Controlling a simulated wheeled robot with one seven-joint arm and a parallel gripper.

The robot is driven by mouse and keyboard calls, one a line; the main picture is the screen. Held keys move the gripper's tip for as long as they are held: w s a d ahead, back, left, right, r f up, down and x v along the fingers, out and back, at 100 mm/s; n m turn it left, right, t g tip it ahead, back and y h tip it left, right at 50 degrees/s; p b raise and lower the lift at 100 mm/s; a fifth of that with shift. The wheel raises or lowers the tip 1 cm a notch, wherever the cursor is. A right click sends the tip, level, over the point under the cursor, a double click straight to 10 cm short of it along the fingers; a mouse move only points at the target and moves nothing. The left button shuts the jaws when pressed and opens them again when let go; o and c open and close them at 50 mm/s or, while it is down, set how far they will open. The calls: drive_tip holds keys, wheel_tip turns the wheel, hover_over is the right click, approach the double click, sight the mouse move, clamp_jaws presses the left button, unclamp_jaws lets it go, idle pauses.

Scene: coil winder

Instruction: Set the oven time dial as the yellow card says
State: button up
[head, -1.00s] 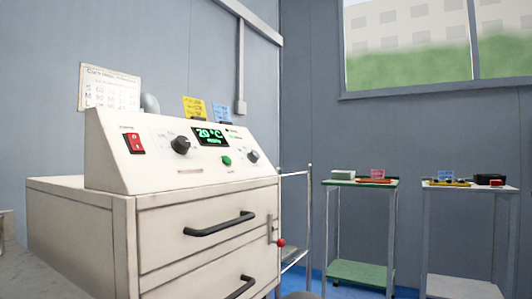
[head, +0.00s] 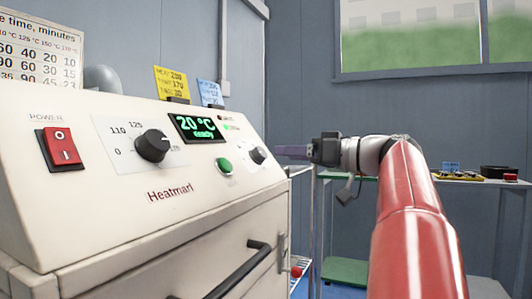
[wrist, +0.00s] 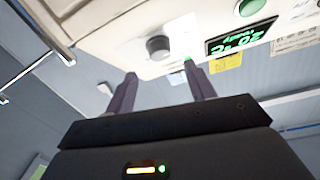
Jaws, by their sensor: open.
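The oven time dial (head: 258,156) is a dark knob on a pale plate, right of the green button (head: 225,166). It also shows in the wrist view (wrist: 158,47), which sees the oven upside down. My gripper (head: 278,151) comes in from the right at the dial's height. In the wrist view it is open and empty, its fingers apart, with the dial showing beyond the gap between their tips. I cannot tell any contact. The yellow card (head: 172,83) stands on the oven's top; its small print is not surely legible. The dial's scale is too small to read.
The temperature dial (head: 152,146), red power switch (head: 60,148) and green-lit display (head: 200,127), reading 20 °C ready, share the sloped panel. A blue card (head: 210,92) stands beside the yellow one. A drawer handle (head: 240,270) sticks out below. A side table (head: 460,177) stands behind my arm.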

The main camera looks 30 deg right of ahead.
sight(263, 153)
drive_tip(key=x, duration=0.5)
drive_tip(key=shift+w+a, duration=0.15)
drive_tip(key=shift+w, duration=0.05)
drive_tip(key=c, duration=1)
